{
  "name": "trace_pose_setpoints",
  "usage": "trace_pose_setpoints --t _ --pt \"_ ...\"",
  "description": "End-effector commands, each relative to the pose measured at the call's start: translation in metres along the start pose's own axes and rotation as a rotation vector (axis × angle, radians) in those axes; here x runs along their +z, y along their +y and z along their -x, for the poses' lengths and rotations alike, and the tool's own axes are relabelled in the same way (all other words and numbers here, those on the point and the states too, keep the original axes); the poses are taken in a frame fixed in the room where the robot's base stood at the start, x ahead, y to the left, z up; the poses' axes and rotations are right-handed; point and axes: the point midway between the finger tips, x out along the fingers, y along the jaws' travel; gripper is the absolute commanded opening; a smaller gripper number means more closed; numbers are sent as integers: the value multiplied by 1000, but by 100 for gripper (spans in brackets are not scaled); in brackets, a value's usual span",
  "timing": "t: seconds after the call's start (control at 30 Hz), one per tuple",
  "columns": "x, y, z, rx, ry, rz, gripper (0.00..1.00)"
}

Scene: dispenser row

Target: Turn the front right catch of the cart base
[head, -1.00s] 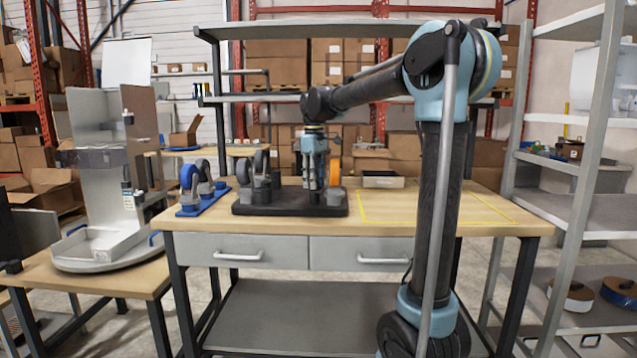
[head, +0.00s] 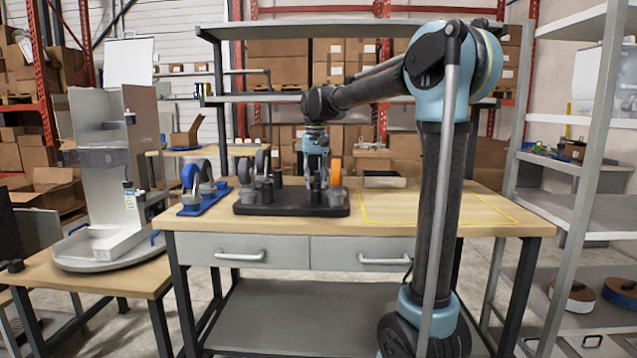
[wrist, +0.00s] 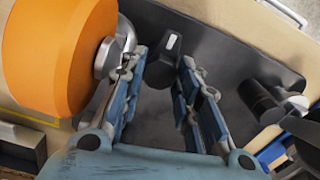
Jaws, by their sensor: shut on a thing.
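The cart base (head: 245,209) is a dark slab on the bench with several casters standing on it. My gripper (head: 318,185) points down over its right part, beside the orange wheel (head: 336,172). In the wrist view the orange wheel (wrist: 55,55) is large at the left. My gripper (wrist: 163,62) is shut on a small dark catch with a grey tip (wrist: 170,43), which shows between the fingertips. The dark slab also lies behind it (wrist: 215,40). In the head view my fingers hide the catch, and its turn angle is hard to tell.
A blue base with a blue wheel (head: 189,177) stands left of the cart base. A shallow tray (head: 385,181) sits behind a yellow-outlined area (head: 430,208), which is clear. A shelf rack (head: 590,150) stands at the right, a machine on a side table (head: 110,150) at the left.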

Motion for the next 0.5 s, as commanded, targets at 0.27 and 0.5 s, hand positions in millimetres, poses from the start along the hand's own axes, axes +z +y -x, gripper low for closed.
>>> trace_pose_setpoints --t 0.27,0.5 --pt "1 1 0 1 -1 -124 5" --pt "2 1 0 1 -3 -163 5"
